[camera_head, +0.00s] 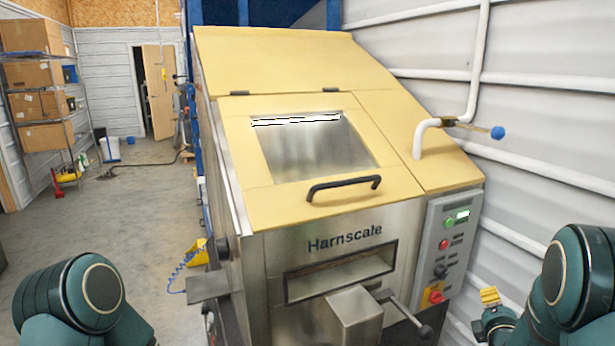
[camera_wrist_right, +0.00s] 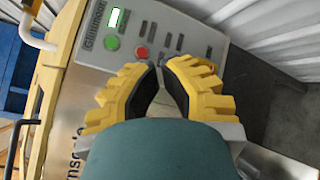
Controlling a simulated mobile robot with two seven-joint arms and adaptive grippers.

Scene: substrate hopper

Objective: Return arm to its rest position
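My right gripper (camera_head: 490,297) shows at the lower right of the head view as yellow fingers on a teal arm, right of the hopper machine. In the right wrist view its yellow fingers with black inner pads come together at the tips (camera_wrist_right: 158,66), with nothing held between them. The control panel (camera_wrist_right: 150,35) lies beyond the fingertips there. My left arm shows only as a teal joint at the lower left of the head view; its gripper is out of view.
The steel hopper (camera_head: 290,255) has a closed yellow lid (camera_head: 235,190) with a black handle (camera_head: 343,187). Its panel (camera_head: 447,245) and a lever (camera_head: 410,318) are near my right arm. A white corrugated wall (camera_head: 560,100) stands right. Open floor (camera_head: 120,215) lies left.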

